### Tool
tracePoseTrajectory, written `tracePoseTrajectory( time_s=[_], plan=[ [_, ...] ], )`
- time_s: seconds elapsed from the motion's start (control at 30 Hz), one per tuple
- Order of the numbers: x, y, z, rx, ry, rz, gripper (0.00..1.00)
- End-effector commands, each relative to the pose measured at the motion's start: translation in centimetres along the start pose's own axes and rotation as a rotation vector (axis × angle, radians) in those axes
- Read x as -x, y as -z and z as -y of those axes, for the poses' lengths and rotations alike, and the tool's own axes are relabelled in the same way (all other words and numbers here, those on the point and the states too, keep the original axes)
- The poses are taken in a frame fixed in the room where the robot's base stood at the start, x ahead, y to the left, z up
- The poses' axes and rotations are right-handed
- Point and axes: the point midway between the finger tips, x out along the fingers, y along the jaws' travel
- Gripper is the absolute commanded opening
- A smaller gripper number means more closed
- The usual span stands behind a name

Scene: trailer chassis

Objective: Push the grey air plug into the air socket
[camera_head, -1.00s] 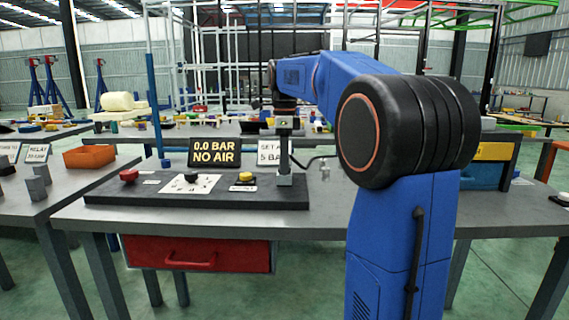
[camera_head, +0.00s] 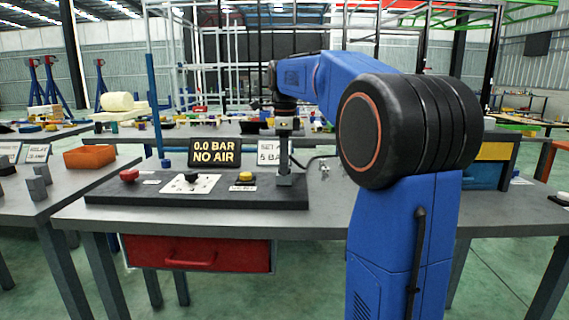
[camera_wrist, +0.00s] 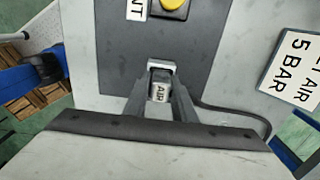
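The grey air plug (camera_wrist: 160,92), with AIR lettered on it, sits between the two fingers of my gripper (camera_wrist: 162,105) in the wrist view. The fingers are closed against its sides. A pale-rimmed grey piece (camera_wrist: 161,67), which looks like the air socket, is just beyond the plug at the edge of the dark panel. I cannot tell how deep the plug is in it. The plug itself is not clear there.
The dark panel (camera_head: 140,192) bears a red button (camera_head: 129,175), a black knob (camera_head: 192,177) and a yellow button (camera_head: 246,176). The display (camera_head: 215,152) reads 0.0 BAR NO AIR. A dark cable (camera_wrist: 237,108) runs off to the right. A SET AIR 5 BAR sign (camera_wrist: 292,73) stands nearby.

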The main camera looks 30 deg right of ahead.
Motion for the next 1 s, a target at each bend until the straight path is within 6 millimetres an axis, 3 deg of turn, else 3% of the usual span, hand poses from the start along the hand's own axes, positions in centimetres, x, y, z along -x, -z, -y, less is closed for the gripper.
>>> tracePoseTrajectory(
  time_s=[0.03,0.17,0.7,1.0],
  plan=[
    [-1.2,0.1,-0.2,0.000,-0.030,-0.010,0.41],
    [0.0,0.0,-0.1,0.000,-0.029,-0.009,0.42],
    [10.3,0.0,0.1,0.000,-0.015,-0.005,0.42],
    [12.4,0.0,0.0,0.000,-0.016,-0.005,0.42]
  ],
)
